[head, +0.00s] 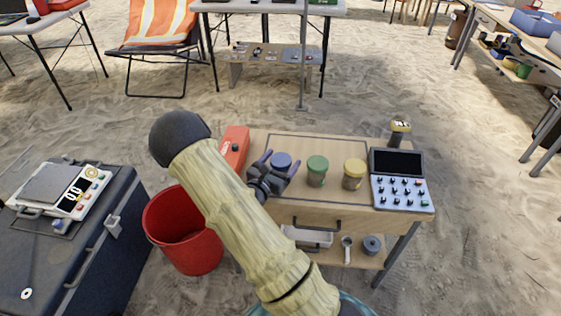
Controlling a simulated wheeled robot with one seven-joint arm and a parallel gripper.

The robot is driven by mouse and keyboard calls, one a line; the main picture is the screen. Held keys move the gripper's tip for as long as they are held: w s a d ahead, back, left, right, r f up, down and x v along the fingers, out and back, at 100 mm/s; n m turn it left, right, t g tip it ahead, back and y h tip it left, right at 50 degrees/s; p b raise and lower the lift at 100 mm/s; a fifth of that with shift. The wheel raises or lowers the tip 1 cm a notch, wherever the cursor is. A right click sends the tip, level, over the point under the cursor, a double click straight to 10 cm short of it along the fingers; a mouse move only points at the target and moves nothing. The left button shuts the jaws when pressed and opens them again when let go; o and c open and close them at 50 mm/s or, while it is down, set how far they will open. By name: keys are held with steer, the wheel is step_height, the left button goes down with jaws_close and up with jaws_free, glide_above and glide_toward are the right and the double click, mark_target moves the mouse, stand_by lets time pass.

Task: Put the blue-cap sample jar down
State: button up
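The blue-cap sample jar (281,159) shows mostly as its round blue cap, at the left of a row of jars over the wooden table (262,143). My gripper (279,163) reaches in from the lower left, with one dark finger on each side of this jar. The gripper hides most of the jar's body and its base. I cannot tell whether the fingers press on the jar or stand just clear of it. I also cannot tell whether its base touches the tabletop.
A green-cap jar (317,170) stands close to the right, then a yellow-cap jar (354,173). An orange-red box (234,148) lies left. A red bucket (182,236) stands below left.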

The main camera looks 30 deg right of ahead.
steer(key=shift+r, duration=0.1)
steer(key=shift+s+a, duration=0.1)
steer(key=shift+a, duration=0.1)
steer(key=p+v, duration=0.2)
steer(key=v, duration=0.9)
steer(key=shift+s+a, duration=0.2)
